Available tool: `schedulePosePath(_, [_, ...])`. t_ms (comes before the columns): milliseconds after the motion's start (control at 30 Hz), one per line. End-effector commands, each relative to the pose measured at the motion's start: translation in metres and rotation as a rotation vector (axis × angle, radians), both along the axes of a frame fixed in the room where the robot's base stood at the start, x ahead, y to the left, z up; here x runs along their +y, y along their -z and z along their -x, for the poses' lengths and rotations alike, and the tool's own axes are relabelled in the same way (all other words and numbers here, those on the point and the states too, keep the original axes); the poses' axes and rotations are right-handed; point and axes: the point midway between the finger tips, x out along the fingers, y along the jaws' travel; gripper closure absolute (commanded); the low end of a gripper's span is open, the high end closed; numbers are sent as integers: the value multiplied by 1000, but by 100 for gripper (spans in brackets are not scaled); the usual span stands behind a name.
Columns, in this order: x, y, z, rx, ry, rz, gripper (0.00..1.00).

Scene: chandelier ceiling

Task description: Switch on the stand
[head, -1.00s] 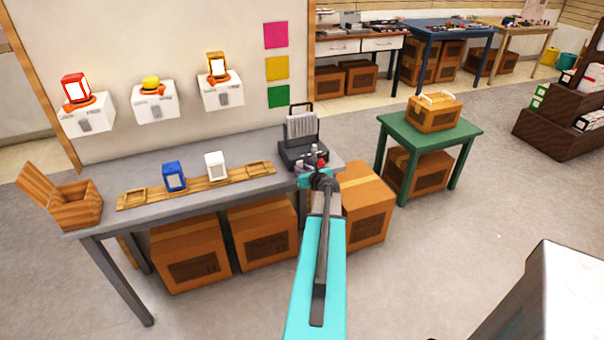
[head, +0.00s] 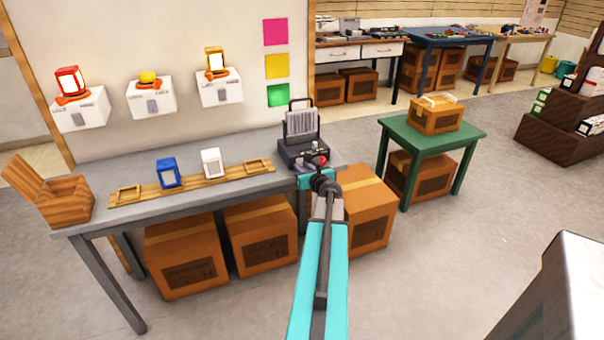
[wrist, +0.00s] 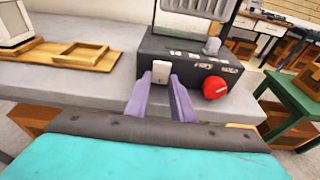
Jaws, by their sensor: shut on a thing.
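The stand seems to be the dark box-like device (head: 292,152) with a pale ribbed panel and handle at the right end of the grey bench. In the wrist view its dark housing (wrist: 190,52) carries a white switch (wrist: 154,69), a red knob (wrist: 215,87) and a small grey lever (wrist: 212,46). My gripper (wrist: 161,80) has its two purple fingertips at the white switch, shut on it. The fingers partly cover the switch's lower edge. In the head view my arm hides the fingertips.
A wooden rack (head: 190,184) on the bench holds a blue lantern (head: 168,173) and a white one (head: 212,163). Lamps stand on wall boxes behind. Cardboard boxes fill the space under the bench.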

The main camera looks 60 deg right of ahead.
Motion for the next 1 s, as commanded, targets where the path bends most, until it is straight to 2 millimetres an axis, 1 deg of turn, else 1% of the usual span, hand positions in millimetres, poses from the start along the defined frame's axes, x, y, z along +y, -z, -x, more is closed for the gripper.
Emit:
schedulePosePath(33, [0,2,-2,-10,-2,4,100])
schedulePosePath(1000, [1,3,-2,-97,-3,68,100])
